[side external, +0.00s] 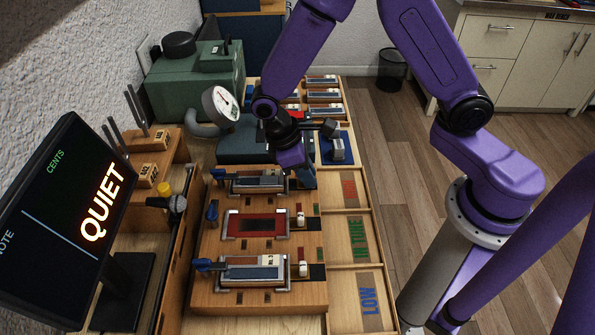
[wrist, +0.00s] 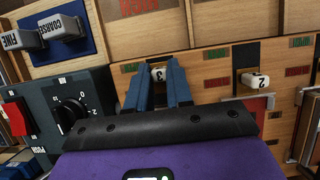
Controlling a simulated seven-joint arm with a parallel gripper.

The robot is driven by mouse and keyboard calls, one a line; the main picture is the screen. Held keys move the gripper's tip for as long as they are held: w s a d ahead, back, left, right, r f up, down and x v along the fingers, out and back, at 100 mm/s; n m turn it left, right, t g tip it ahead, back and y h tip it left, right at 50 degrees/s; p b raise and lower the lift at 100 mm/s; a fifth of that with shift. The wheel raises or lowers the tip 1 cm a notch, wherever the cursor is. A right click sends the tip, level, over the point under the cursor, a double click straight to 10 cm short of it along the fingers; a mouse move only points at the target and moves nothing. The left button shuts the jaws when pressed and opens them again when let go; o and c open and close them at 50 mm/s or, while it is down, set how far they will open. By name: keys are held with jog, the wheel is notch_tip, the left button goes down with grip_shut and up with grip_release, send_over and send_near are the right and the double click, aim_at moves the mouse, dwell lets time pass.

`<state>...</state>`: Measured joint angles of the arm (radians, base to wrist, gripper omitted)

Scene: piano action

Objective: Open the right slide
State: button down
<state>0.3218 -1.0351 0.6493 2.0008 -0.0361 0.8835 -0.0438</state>
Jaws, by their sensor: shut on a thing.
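My gripper (wrist: 158,78) is shut on a small white slide knob marked 3 (wrist: 158,70), with one blue finger on each side of it. In the side external view my gripper (side external: 292,160) is low over the far end of the wooden block (side external: 225,292) and hides this knob. The knob marked 2 (wrist: 255,80) stands to the right in the wrist view, apart from the fingers. It also shows beside the red-plated middle bay in the side external view (side external: 300,219). The nearest slide knob (side external: 303,268) sits beside the front bay.
A dark control box (wrist: 70,112) with a dial and red switch lies left of my fingers. The blue stand with COARSE and FINE levers (wrist: 65,30) is beyond it. Wooden trays marked LOW (side external: 369,300) and IN TUNE line the block's right. A screen (side external: 75,215) reads QUIET.

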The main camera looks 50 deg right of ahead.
jog(key=shift+s+d, duration=0.55)
jog(key=shift+s, duration=0.05)
jog(key=c, duration=1)
grip_release()
jog(key=shift+w+r, duration=0.1)
jog(key=shift+w+a+r, duration=0.1)
jog(key=shift+a+r, duration=0.05)
jog(key=shift+r, duration=0.15)
jog(key=v, duration=1.6)
jog(key=shift+r, duration=0.25)
